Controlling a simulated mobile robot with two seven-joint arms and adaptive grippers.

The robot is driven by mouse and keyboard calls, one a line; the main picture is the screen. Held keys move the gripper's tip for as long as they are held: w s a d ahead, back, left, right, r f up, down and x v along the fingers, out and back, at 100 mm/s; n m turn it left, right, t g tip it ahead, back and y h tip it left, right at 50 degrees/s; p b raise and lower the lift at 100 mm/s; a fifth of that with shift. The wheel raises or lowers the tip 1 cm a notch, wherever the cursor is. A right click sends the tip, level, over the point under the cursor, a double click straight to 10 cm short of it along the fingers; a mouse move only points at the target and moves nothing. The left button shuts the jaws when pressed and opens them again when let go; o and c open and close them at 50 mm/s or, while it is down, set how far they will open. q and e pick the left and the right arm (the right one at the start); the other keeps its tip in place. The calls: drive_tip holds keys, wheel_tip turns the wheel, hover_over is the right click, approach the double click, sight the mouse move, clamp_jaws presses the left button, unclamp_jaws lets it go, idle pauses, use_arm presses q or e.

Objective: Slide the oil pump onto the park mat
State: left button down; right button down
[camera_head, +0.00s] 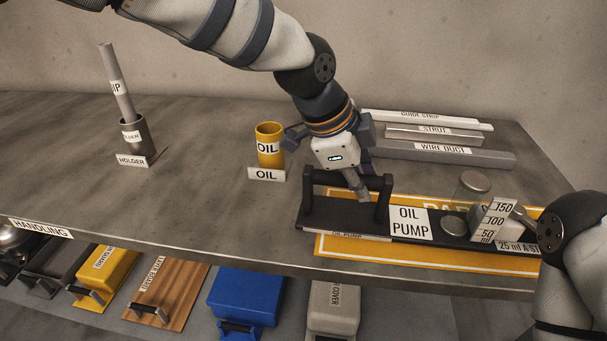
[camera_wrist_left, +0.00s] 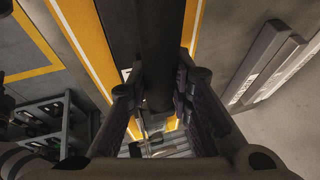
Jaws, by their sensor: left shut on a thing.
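The oil pump (camera_head: 409,222) is a long black base with a raised bar handle at its left end and a white label. It lies across the yellow-bordered park mat (camera_head: 400,257), its left end sticking out past the mat's left edge. My left gripper (camera_head: 362,188) is shut on the handle from above. In the left wrist view the dark handle bar (camera_wrist_left: 158,60) runs between its fingers (camera_wrist_left: 160,105). The mat's PARK lettering is partly hidden behind the pump.
A measuring cup (camera_head: 494,221) and round metal caps stand at the pump's right end. A yellow oil can (camera_head: 269,148) stands left of the pump. A wire duct (camera_head: 450,155) and other strips lie behind. A holder (camera_head: 134,137) with a rod stands far left. The left-middle table is clear.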

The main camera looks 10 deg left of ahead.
use_arm(q)
drive_tip(key=d, duration=0.7)
drive_tip(key=shift+s+f, duration=0.1)
drive_tip(key=shift+f, duration=0.15)
drive_tip(key=shift+a, duration=0.1)
use_arm(e)
drive_tip(key=shift+s+f, duration=0.3)
use_arm(q)
drive_tip(key=c, duration=1.4)
unclamp_jaws()
drive_tip(key=shift+o, duration=0.2)
drive_tip(key=shift+r, duration=0.1)
drive_tip(key=v, duration=1.1)
drive_tip(key=shift+a+r, duration=0.15)
drive_tip(key=shift+r, duration=0.2)
use_arm(e)
drive_tip(key=shift+s, duration=0.1)
